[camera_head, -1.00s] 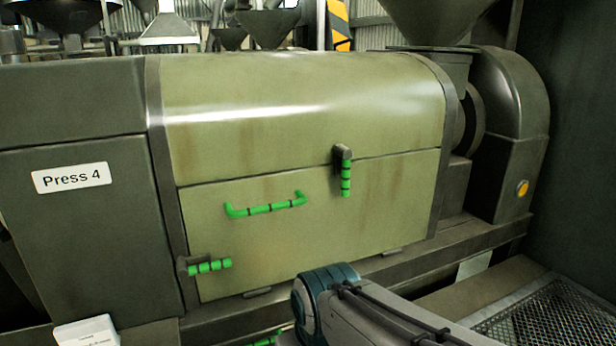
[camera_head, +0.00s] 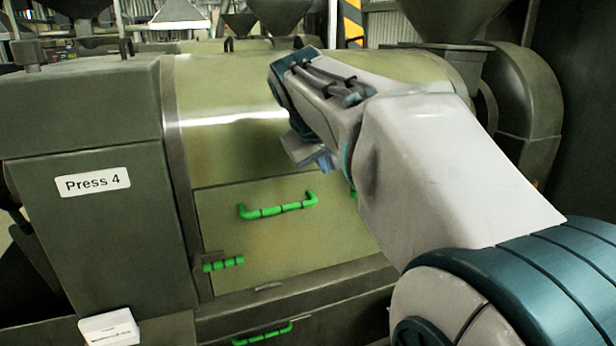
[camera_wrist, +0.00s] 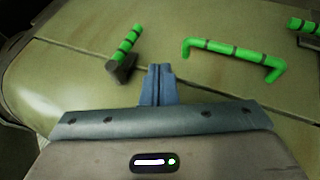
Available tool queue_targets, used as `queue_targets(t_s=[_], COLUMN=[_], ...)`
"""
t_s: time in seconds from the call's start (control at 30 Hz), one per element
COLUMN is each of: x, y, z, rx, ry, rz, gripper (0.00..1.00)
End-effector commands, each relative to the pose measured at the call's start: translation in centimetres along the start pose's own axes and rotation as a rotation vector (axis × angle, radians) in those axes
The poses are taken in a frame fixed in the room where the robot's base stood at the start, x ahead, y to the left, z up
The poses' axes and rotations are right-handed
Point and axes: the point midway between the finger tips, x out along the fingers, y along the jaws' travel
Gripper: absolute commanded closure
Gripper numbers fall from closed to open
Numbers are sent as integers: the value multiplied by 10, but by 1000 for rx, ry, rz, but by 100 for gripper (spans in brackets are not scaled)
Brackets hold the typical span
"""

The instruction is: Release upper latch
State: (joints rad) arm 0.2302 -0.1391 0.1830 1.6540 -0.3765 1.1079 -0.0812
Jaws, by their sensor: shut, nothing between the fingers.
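The upper latch, a green banded handle on a dark pivot block, shows in the wrist view (camera_wrist: 129,42); it lies across the panel, roughly square to the seam. In the head view my arm hides nearly all of it; only a green sliver (camera_head: 353,193) shows. My gripper (camera_wrist: 158,72) is shut and empty, its fingertips just right of the pivot block in the wrist view, with a visible gap between them. In the head view the blue fingers (camera_head: 326,162) hang in front of the cover, partly hidden by my wrist.
A green pull handle (camera_head: 278,208) is fixed on the lower panel (camera_head: 225,225). The lower latch (camera_head: 222,264) sits at that panel's lower left, its handle horizontal. Another green handle (camera_head: 262,335) is below. A "Press 4" label (camera_head: 93,182) is on the left housing.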

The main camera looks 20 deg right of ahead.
Motion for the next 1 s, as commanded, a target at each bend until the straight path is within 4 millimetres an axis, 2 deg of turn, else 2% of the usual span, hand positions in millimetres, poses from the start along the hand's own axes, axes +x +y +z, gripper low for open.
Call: queue_targets(t_s=[0.27,0.43,0.57,0.9,1.0], x=[0,11,32,104,108], y=[0,0,0,0,18], z=[0,0,0,0,-1], rx=[0,0,0,1,5], ry=[0,-2,-4,-3,-2], rz=[-1,-1,-2,-3,-1], gripper=[100,100,100,100,100])
